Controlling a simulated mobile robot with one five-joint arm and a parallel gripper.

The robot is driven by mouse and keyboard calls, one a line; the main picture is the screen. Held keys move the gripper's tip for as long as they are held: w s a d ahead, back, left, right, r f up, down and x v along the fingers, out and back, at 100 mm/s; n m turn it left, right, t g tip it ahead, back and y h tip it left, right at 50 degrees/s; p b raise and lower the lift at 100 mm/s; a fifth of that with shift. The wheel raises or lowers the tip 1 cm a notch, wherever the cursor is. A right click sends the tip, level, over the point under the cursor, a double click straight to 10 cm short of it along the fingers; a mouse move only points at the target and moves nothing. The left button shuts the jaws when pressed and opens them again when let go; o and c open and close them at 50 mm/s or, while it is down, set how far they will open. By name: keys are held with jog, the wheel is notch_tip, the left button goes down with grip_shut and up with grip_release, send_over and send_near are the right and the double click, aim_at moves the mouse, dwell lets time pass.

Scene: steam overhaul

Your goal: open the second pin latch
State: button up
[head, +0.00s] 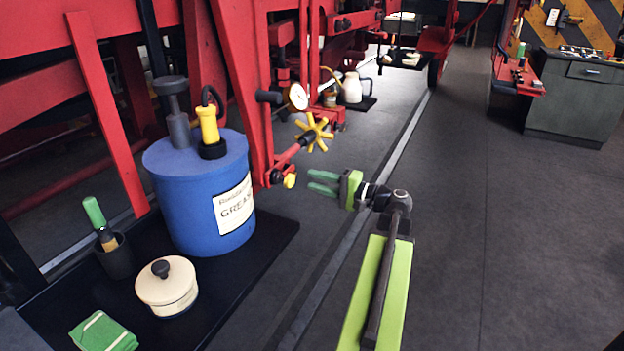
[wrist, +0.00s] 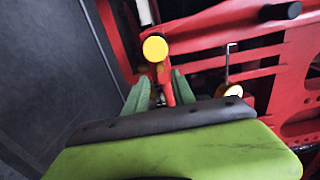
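A round yellow knob (head: 290,181) sits at the low end of a red bracket on the red frame. It appears to be part of a pin latch; I cannot tell whether it is the second one. My gripper (head: 311,181) has two green fingers pointing left at the knob, a short gap away. In the wrist view the yellow knob (wrist: 155,47) is ahead of my gripper (wrist: 158,84), with a red bar running down from it between the parted fingers. The fingers are open and hold nothing that I can see. The latch's pin is hidden.
A yellow handwheel (head: 313,132) and a round gauge (head: 297,97) are above the knob. A blue grease drum (head: 197,205) and a cream lidded pot (head: 167,288) stand on a black mat at left. The floor at right is clear up to a grey cabinet (head: 573,100).

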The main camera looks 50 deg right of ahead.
jog(key=x, duration=0.6)
jog(key=shift+w, duration=0.35)
jog(key=shift+a, duration=0.15)
grip_shut()
jog(key=shift+f, duration=0.1)
dwell(1.1)
